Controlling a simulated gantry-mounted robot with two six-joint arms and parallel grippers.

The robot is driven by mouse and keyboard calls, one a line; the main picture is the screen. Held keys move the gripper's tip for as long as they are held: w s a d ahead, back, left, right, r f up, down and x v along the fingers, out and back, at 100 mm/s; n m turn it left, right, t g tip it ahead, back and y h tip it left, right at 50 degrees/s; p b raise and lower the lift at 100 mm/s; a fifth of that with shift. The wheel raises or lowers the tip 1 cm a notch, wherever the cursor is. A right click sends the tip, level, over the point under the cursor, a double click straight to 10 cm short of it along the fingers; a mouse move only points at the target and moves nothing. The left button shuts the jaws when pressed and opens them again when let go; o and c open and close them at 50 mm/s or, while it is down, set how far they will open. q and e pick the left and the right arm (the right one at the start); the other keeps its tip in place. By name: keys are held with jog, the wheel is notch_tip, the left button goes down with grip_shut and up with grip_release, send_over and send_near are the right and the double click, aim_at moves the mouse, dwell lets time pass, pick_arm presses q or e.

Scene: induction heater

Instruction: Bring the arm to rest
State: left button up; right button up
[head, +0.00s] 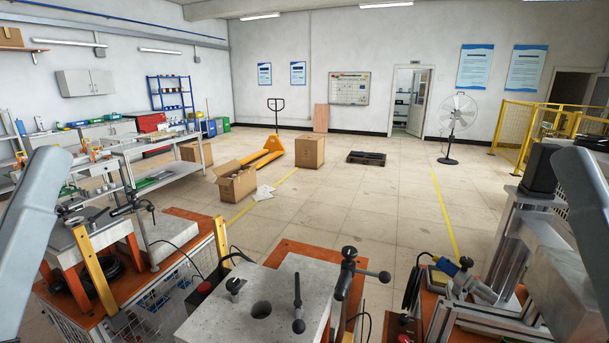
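My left arm (38,225) shows as a grey link at the left edge of the head view. My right arm (585,205) shows as a grey link at the right edge. Both links run down out of the picture, and neither gripper is in view. Between the arms, a grey metal block (262,288) with a round hole sits on an orange-topped bench. Black-handled clamps (346,270) stand on and beside the block. I see no object held by either arm.
A left bench (175,282) carries metal plates and yellow bars. At right stands an aluminium-framed machine (510,235) with a blue-and-black tool (462,272). Cardboard boxes (309,151), a yellow pallet jack (266,155) and a fan (456,118) stand farther back. The middle floor is open.

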notch_tip(320, 180, up, 33)
jog(key=p, duration=2.9)
jog(key=shift+p, duration=0.4)
jog(key=shift+w+f, duration=0.1)
